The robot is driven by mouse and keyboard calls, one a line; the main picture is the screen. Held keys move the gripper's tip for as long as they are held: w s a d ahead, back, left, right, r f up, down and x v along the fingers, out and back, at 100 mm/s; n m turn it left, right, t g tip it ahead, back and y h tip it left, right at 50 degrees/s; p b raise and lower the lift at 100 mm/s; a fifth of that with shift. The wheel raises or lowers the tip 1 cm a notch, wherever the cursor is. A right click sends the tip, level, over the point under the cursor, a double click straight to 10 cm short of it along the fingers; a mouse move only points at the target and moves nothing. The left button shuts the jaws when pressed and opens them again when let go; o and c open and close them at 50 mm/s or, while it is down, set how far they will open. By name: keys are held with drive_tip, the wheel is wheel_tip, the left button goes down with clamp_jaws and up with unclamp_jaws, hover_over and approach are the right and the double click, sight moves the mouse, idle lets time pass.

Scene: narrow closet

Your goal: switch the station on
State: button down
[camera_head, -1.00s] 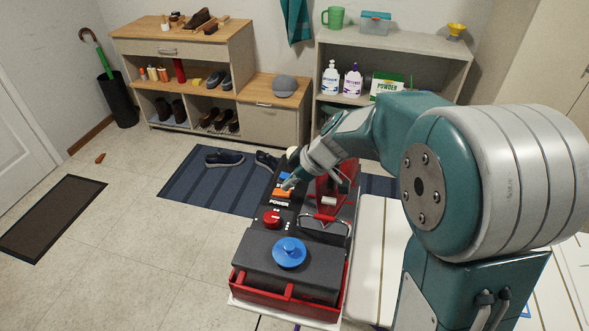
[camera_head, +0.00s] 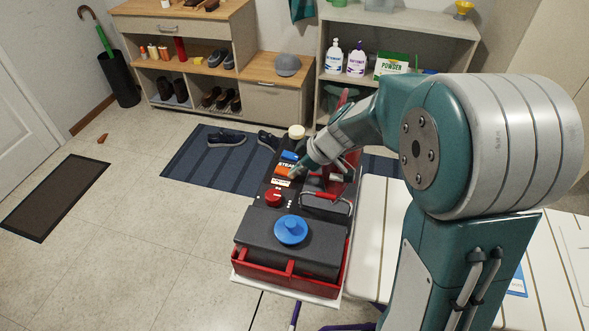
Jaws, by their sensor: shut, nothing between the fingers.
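The station (camera_head: 262,241) is a long dark grey and red unit with a blue round cap (camera_head: 291,229) near its front. On its dark panel are a red knob (camera_head: 274,196), an orange switch (camera_head: 284,170) by a partly covered POWER label, and a blue switch (camera_head: 290,155) with a STEAM label below it. My gripper (camera_head: 296,172) is shut and empty, with its tip just right of the orange switch. I cannot tell whether it touches the panel. The switch's position is too small to read.
A pale slatted surface (camera_head: 376,235) lies right of the station. A striped mat with shoes (camera_head: 226,136) and shelves with bottles (camera_head: 333,60) are behind.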

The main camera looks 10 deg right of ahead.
drive_tip(key=shift+r, duration=0.8)
drive_tip(key=v, duration=1.2)
drive_tip(key=shift+a, duration=0.1)
drive_tip(key=s+d+m+t+h, duration=0.1)
drive_tip(key=s+m+h, duration=0.2)
drive_tip(key=s+m, duration=0.3)
drive_tip(key=s+d+r+m+t+h, duration=0.1)
drive_tip(key=s+m, duration=0.6)
drive_tip(key=s, duration=0.7)
drive_tip(key=shift+s+r+m+t+h, duration=0.25)
drive_tip(key=shift+t+h, duration=0.25)
drive_tip(key=shift+h, duration=0.7)
